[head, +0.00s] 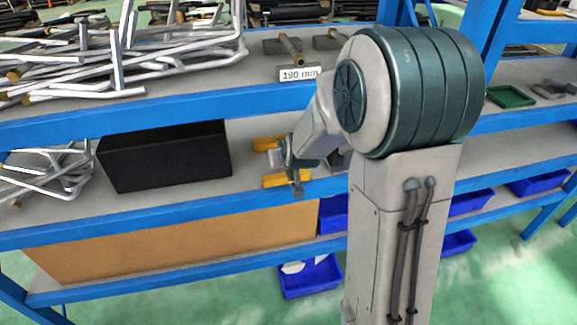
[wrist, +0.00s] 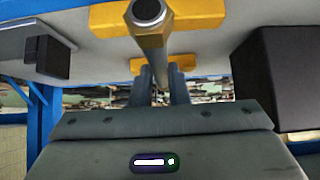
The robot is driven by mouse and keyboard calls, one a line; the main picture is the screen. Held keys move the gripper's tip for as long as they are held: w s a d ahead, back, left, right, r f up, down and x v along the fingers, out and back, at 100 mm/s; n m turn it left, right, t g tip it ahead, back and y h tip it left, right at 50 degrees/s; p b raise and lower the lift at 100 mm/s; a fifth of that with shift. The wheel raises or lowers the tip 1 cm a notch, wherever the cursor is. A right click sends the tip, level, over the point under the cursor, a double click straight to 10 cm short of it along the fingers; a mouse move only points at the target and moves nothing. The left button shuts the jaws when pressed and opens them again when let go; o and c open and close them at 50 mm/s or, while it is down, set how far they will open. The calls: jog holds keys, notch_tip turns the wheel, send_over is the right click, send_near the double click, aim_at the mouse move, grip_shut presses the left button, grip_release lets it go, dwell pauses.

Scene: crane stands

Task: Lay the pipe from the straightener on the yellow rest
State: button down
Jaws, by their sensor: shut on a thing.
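The pipe (wrist: 152,38) is a dull metal tube with a hollow end towards the wrist camera. My gripper (wrist: 163,80) is shut on it, one dark finger on each side. The yellow rest shows as two yellow blocks, a nearer one (wrist: 200,15) and a farther one (wrist: 185,62). In the wrist view the pipe lies across both blocks; I cannot tell whether it touches them. In the head view my gripper (head: 292,172) is at the yellow rest (head: 288,181) on the middle shelf, and the pipe is mostly hidden there.
A black box (head: 165,156) stands left of the rest, also in the wrist view (wrist: 285,75). A grey and black fixture (wrist: 50,52) is on the other side; I cannot tell if it is the straightener. Bent pipes (head: 120,55) pile on the upper shelf, above a blue beam (head: 130,115).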

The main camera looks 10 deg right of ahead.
aim_at(280, 144)
jog(key=w, duration=0.7)
jog(key=shift+f+b, duration=1.3)
jog(key=c, duration=1.3)
grip_release()
jog(key=shift+s, duration=0.1)
jog(key=p+v, duration=0.1)
jog(key=v, duration=1.3)
jog(key=shift+f, duration=0.1)
